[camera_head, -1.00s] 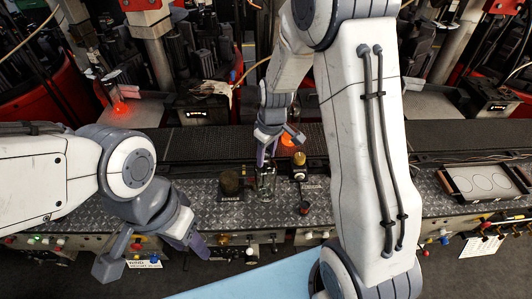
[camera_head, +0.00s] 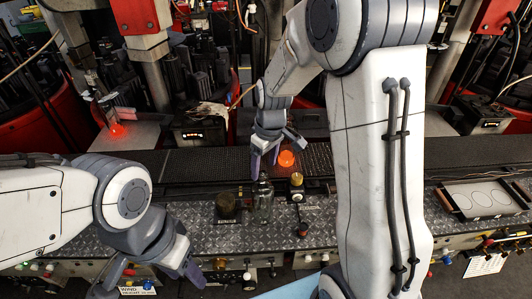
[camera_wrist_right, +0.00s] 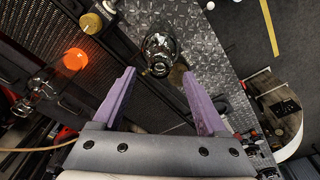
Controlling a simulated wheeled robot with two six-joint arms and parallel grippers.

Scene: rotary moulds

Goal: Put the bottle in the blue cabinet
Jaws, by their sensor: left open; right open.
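A clear glass bottle (camera_head: 263,205) stands on the metal tread-plate bench, between a dark block and a brass-capped fitting. In the right wrist view the bottle (camera_wrist_right: 160,48) lies just beyond and between the fingertips. My right gripper (camera_head: 265,166) hangs over the bench, open and empty, its fingertips close to the bottle's top. Its two purple fingers also show spread in the wrist view (camera_wrist_right: 158,73). My left gripper (camera_head: 150,281) is open and empty at the bench's front edge, lower left. A light blue surface (camera_head: 292,289) shows at the bottom edge; whether it is the blue cabinet I cannot tell.
A dark block (camera_head: 227,207) and a brass-capped fitting (camera_head: 297,181) flank the bottle closely. A glowing orange piece (camera_head: 286,158) sits on the dark conveyor (camera_head: 200,162) behind. A tray with round outlines (camera_head: 480,198) lies at right. Knobs line the bench front.

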